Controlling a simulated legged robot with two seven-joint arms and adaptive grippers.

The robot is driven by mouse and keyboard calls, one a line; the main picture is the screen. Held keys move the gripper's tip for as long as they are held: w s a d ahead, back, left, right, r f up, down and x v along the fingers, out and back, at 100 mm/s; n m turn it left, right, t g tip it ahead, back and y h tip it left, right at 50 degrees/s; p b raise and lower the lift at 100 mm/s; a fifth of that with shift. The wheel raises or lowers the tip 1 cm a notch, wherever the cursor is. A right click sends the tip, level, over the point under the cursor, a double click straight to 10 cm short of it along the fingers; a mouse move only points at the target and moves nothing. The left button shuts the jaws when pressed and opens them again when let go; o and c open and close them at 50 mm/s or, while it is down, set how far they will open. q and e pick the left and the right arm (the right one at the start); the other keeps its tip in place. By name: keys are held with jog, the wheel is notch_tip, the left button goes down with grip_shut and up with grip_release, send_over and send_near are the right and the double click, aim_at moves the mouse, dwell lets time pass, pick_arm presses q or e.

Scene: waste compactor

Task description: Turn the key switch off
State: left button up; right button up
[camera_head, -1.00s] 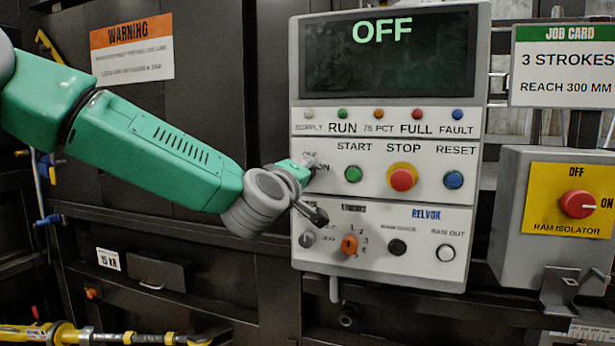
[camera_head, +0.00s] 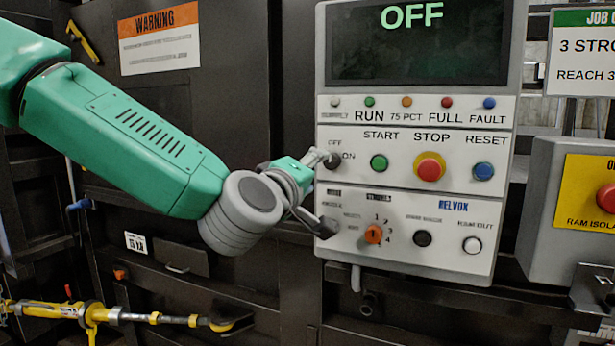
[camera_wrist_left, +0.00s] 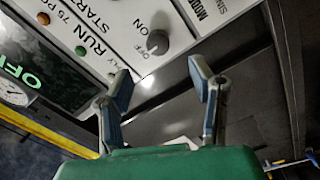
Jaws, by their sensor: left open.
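The key switch (camera_head: 334,160) is a dark round knob at the left edge of the control panel (camera_head: 400,194), beside OFF and ON labels. In the wrist view the knob (camera_wrist_left: 158,42) stands just beyond the fingertips, apart from them. Its exact pointing direction is hard to tell. My left gripper (camera_head: 322,190) is open and empty at the panel's left edge, its upper finger close to the switch in the head view. Both spread fingers of this gripper (camera_wrist_left: 160,78) show in the wrist view. The display (camera_head: 415,45) reads OFF. My right gripper is out of view.
Green START (camera_head: 379,163), red STOP (camera_head: 429,168) and blue RESET (camera_head: 483,171) buttons lie right of the switch. An orange selector (camera_head: 373,233) is below. A grey isolator box (camera_head: 552,200) with a red knob stands at the right. Dark metal lies left of the panel.

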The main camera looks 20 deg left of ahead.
pick_arm(q)
jog(key=s, duration=0.2)
jog(key=shift+s+a+f, duration=0.1)
jog(key=shift+s, duration=0.2)
jog(key=s+f+m+g+b, duration=0.2)
jog(key=s+f+m+g, duration=0.15)
jog(key=f, duration=1.45)
jog(key=s+f+m+g+b, duration=0.2)
jog(key=s+f+m+g, duration=0.15)
jog(key=f, duration=1.55)
jog(key=s+a+f+m+g+b, duration=0.1)
jog(key=s+a+f+m+g, duration=0.1)
jog(key=s+f, duration=0.6)
jog(key=s+a+f+m+g+b, duration=0.2)
jog(key=s+f+g, duration=0.3)
jog(key=s+f, duration=0.4)
jog(key=s+a+f+m+g+y+b, duration=0.1)
jog(key=s+a+f+g, duration=0.2)
jog(key=s+f, duration=0.5)
jog(key=s, duration=0.3)
jog(key=shift+s+a+f+m+g, duration=0.2)
jog(key=shift+s+m+g, duration=0.1)
jog(key=shift+m, duration=0.1)
